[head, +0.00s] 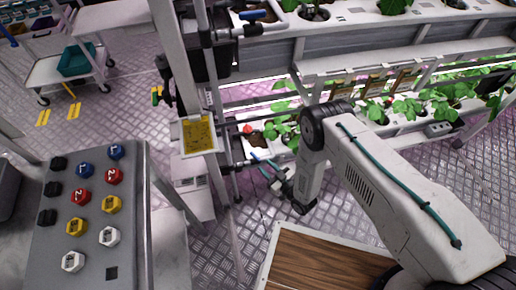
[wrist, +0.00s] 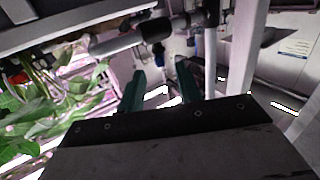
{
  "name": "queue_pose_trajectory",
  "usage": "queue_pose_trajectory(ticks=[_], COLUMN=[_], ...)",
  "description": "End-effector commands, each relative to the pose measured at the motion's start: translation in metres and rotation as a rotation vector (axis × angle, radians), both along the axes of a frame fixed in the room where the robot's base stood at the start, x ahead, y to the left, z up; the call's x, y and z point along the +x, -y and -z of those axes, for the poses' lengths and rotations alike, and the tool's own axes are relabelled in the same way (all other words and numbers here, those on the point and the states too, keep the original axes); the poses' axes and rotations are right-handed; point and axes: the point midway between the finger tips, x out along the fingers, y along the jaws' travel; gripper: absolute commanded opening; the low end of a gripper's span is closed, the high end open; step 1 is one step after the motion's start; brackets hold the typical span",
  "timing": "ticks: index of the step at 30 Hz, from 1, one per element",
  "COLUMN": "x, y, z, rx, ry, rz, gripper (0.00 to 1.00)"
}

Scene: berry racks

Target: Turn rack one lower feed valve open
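The rack's lower feed line (head: 236,168) runs beside the rack's front post in the head view. A small blue piece (head: 255,157), which looks like the lower valve's lever, shows just beyond my gripper (head: 268,172); its exact angle is too small to tell. A grey pipe with a black fitting (wrist: 155,31) lies ahead of the fingertips. I cannot tell whether the fingers touch the valve. An upper valve with a blue handle (head: 251,15) is higher on the rack.
Plants (wrist: 40,105) crowd the left of the wrist view. A yellow-labelled plate (head: 198,133) is on the post. A button console (head: 95,215) stands at front left, a wood-topped surface (head: 315,262) at the front. Metal floor (head: 130,110) is open behind the console.

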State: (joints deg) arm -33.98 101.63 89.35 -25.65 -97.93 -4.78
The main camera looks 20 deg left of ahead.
Motion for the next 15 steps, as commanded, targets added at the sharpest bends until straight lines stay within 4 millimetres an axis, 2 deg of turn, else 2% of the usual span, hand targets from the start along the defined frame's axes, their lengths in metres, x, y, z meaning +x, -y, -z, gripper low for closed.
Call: queue_pose_trajectory(ticks=[5, 15], x=[0.001, 0.028], y=[-0.011, -0.056], z=[-0.002, -0.003], rx=[0.034, 0.033], ry=[0.021, 0.019], rz=[-0.007, -0.007], gripper=[0.35, 0.35])
